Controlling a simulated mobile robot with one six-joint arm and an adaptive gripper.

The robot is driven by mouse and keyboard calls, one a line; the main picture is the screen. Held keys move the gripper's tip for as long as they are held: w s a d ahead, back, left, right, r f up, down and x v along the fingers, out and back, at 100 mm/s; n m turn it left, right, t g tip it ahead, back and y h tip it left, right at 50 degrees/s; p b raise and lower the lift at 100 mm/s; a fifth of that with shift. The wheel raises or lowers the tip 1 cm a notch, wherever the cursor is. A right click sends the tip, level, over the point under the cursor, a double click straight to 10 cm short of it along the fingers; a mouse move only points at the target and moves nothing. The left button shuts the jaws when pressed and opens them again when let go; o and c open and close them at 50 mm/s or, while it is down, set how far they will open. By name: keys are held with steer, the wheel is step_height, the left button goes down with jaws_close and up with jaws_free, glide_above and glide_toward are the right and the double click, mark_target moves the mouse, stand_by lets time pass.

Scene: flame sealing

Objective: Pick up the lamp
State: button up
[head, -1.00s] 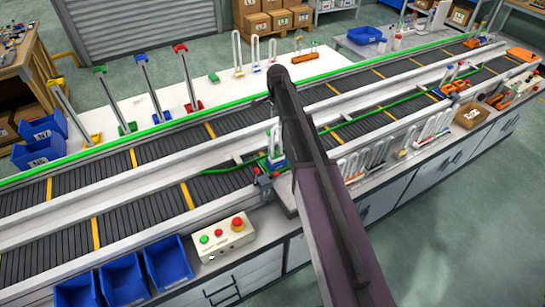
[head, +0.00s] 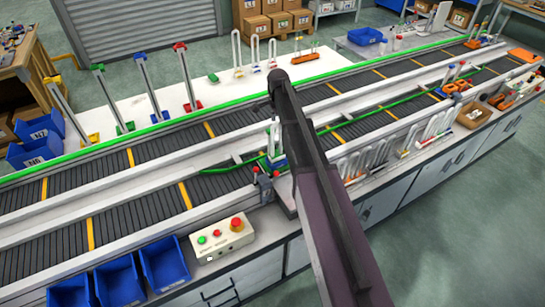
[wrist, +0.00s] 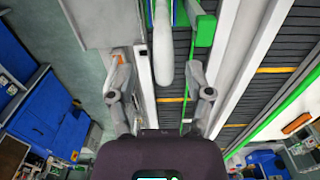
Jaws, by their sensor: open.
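A white, rounded glass tube, which looks like the lamp (wrist: 163,45), lies between the two fingers of my gripper (wrist: 160,68) in the wrist view. The fingers are spread on either side of it, with a gap on each side. A green block (wrist: 204,28) is just right of the tube. In the head view my arm hides the gripper and most of this spot. A small white and blue-green fixture (head: 276,157) shows beside the arm on the near conveyor side.
Several upright U-shaped tubes (head: 374,155) stand on the near bench to the right. Tall stands (head: 147,87) and more tubes are across the conveyor (head: 135,205). A button box (head: 222,240) and blue bins (head: 163,262) are at the near left. Grey floor (head: 470,225) is clear at right.

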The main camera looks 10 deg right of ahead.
steer(key=shift+f+b, duration=0.55)
steer(key=shift+f, duration=0.25)
jaws_close()
